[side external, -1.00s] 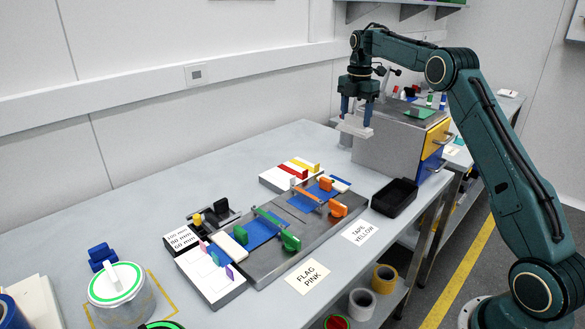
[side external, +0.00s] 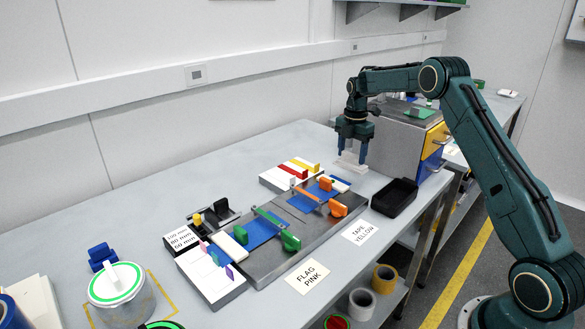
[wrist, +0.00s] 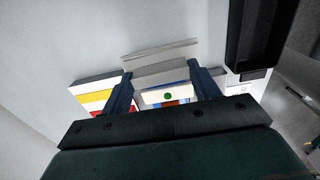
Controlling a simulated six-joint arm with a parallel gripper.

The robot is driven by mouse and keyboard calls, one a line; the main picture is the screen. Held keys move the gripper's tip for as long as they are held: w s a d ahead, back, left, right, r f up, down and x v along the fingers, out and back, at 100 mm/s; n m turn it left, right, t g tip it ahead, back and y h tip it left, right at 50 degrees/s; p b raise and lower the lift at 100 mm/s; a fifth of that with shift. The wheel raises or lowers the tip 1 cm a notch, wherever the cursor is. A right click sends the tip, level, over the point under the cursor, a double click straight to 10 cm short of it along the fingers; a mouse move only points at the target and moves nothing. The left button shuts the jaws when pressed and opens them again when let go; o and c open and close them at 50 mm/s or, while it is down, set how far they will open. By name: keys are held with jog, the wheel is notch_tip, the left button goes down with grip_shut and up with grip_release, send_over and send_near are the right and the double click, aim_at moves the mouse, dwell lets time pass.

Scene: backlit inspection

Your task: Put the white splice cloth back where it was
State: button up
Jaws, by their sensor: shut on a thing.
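My gripper (side external: 352,152) is shut on the white splice cloth (side external: 351,164), a pale folded piece held flat between the fingertips. It hangs low over the bench, just left of the grey drawer cabinet and behind the black bin. In the wrist view the cloth (wrist: 160,56) shows pale grey between and beyond the two fingers (wrist: 160,90). I cannot tell whether its underside touches the bench.
The grey cabinet (side external: 392,145) with yellow and blue drawers stands close on the right. A black bin (side external: 395,198) sits near the front edge. A grey fixture plate (side external: 262,266) with coloured clamps and a white block with red and yellow strips (side external: 277,180) lie to the left.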

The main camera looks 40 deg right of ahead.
aim_at(351, 163)
jog(key=shift+f, duration=2.85)
jog(key=shift+f, duration=0.15)
jog(key=o, duration=0.9)
jog(key=shift+o, duration=0.2)
notch_tip(351, 163, up, 12)
jog(key=shift+f, duration=0.1)
jog(key=shift+r, duration=0.3)
